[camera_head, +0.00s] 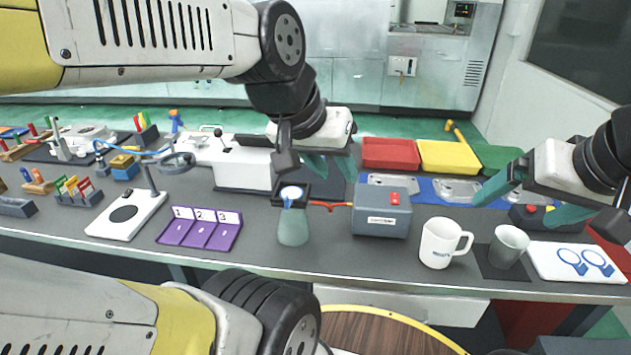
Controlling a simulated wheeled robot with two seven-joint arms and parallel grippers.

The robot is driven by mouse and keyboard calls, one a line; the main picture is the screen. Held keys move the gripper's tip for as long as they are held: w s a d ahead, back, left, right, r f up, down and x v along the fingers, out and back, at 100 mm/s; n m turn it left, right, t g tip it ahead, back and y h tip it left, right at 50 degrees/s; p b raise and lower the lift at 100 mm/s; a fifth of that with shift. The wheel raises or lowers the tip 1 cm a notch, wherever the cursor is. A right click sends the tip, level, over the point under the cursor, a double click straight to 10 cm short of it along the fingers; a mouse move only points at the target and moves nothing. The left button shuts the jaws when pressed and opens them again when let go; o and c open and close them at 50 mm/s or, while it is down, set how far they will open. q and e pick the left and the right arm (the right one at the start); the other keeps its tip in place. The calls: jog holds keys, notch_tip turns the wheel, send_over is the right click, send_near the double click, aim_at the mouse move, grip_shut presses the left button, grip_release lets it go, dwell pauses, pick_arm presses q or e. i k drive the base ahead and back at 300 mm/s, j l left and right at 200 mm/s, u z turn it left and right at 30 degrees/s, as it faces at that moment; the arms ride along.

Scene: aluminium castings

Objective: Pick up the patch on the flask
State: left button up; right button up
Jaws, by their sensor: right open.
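The flask (293,228) is a grey-green vessel standing upright near the table's front edge. On its dark square top lies a small round white and blue piece (291,193), which looks like the patch. My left gripper (331,167) hangs above and behind the flask, apart from the patch. Its teal fingers are partly hidden, so its opening is unclear. My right gripper (532,201) is open and empty at the right, over the area behind the grey cup.
A grey box (381,220) with a red switch stands right of the flask. A white mug (441,243) and a grey cup (508,247) stand further right. A purple numbered tray (201,229) lies left. Red (391,153) and yellow (448,157) bins stand behind.

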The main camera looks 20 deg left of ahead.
aim_at(288, 193)
jog(key=j+u, duration=0.15)
jog(key=u, duration=0.3)
jog(key=j+u, duration=0.1)
jog(key=u, duration=0.4)
